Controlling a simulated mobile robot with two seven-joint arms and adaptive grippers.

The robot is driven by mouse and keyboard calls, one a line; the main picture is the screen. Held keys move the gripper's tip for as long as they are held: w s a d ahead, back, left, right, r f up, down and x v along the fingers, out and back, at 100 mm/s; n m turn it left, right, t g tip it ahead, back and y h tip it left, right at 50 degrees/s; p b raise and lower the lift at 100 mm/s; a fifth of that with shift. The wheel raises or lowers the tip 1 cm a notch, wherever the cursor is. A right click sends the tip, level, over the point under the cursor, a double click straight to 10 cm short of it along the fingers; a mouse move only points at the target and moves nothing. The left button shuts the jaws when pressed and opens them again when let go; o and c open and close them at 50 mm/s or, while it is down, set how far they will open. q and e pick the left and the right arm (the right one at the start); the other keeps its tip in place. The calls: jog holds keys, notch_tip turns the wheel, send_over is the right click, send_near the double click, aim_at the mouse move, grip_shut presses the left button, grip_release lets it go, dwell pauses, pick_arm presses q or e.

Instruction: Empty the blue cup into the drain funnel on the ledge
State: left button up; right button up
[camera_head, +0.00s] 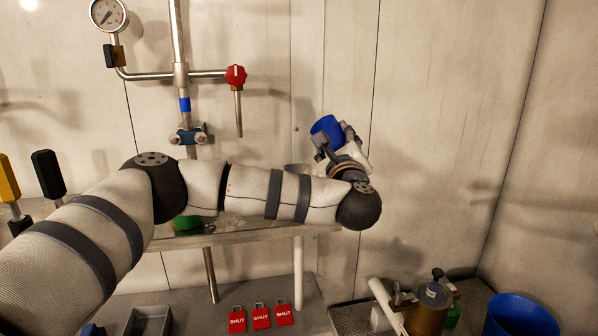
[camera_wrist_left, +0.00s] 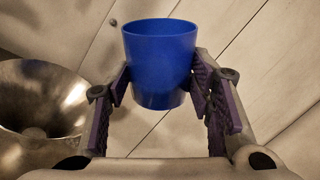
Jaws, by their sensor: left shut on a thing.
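The blue cup (camera_head: 326,129) is held by my left gripper (camera_head: 338,146) above the right end of the ledge (camera_head: 270,232). In the head view the cup looks tilted. In the left wrist view the cup (camera_wrist_left: 160,65) sits between the two purple-padded fingers of my left gripper (camera_wrist_left: 163,85). I cannot see into the cup. The metal drain funnel (camera_wrist_left: 40,100) is at the left of the wrist view, beside the cup and apart from it. In the head view only a bit of the funnel's rim (camera_head: 297,168) shows behind my left arm. My right gripper is not in view.
A pipe with a red valve knob (camera_head: 236,75) and a gauge (camera_head: 108,13) is on the wall. Red SHUT tags (camera_head: 261,316) lie below the ledge. A blue bucket (camera_head: 520,318) stands at lower right. Black-handled (camera_head: 48,174) and yellow-handled levers are at left.

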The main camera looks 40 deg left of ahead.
pick_arm(q)
jog(key=shift+f+b, duration=0.35)
jog(key=shift+f, duration=0.35)
jog(key=shift+n, duration=0.5)
jog(key=shift+r, duration=0.2)
jog(key=shift+s+f+n+y, duration=0.1)
jog(key=shift+n+y, duration=0.2)
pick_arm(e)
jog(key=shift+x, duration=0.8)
pick_arm(q)
jog(key=shift+r+n+y+b, duration=0.35)
jog(key=shift+n+b, duration=0.2)
jog(key=shift+n, duration=0.35)
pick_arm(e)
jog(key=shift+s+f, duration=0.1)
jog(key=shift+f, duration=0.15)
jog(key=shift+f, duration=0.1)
pick_arm(q)
jog(key=shift+b, duration=0.3)
jog(key=shift+r+n, duration=0.1)
jog(key=shift+n, duration=0.2)
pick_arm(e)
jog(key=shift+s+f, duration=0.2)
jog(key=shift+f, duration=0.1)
